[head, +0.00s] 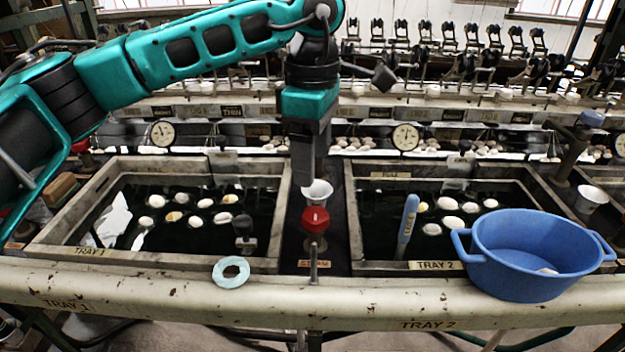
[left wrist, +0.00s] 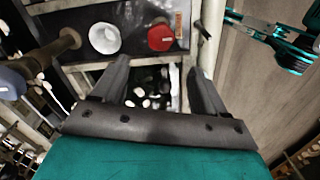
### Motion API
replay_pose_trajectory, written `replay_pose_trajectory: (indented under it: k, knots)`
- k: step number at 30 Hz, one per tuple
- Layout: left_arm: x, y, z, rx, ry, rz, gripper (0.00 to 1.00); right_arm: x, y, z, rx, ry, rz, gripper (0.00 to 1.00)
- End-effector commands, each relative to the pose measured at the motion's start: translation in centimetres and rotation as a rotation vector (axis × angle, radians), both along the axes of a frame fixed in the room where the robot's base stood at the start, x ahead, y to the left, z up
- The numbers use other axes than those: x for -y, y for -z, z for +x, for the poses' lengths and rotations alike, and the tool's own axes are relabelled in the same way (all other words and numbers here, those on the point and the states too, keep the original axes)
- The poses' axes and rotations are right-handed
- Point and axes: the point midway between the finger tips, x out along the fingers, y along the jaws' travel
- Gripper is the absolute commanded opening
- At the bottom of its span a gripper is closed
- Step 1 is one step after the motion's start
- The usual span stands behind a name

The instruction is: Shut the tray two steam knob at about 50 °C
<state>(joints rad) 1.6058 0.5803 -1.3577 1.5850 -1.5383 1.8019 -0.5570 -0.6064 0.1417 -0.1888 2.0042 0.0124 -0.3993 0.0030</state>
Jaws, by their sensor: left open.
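The red steam knob (head: 315,219) stands on the dark strip between the two basins, above a STEAM label. It also shows in the left wrist view (left wrist: 162,38), outside the jaws. My left gripper (head: 311,180) points down just behind the knob, near a white cup (head: 318,192), apart from the knob. Its two fingers show spread and empty in the left wrist view (left wrist: 160,75). The tray two basin (head: 462,268) holds dark water and pale cocoons. The dial (head: 405,137) behind it is too small to read. My right gripper is not seen.
A blue tub (head: 535,262) covers the front right corner of tray two. A pale blue stick (head: 407,222) stands in its water. Tray one (head: 90,251) lies left, and a pale ring (head: 231,271) rests on the front rail. A second cup (head: 592,196) stands right.

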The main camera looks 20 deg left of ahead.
Motion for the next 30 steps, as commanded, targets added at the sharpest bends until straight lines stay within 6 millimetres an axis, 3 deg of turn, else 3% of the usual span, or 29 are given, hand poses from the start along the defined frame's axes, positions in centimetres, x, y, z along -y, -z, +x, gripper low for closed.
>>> replay_pose_trajectory:
  k: [3, 7, 30]
  knots:
    - [0.0, -1.7, 0.0, 0.001, 0.0, -0.001, 0.73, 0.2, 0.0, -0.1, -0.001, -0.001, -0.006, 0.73]
    - [0.0, -2.5, 0.0, 0.0, 0.0, 0.0, 0.73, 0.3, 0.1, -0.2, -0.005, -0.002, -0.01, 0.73]
    - [0.0, -2.6, 0.0, 0.0, 0.0, 0.0, 0.73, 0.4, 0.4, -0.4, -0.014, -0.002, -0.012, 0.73]
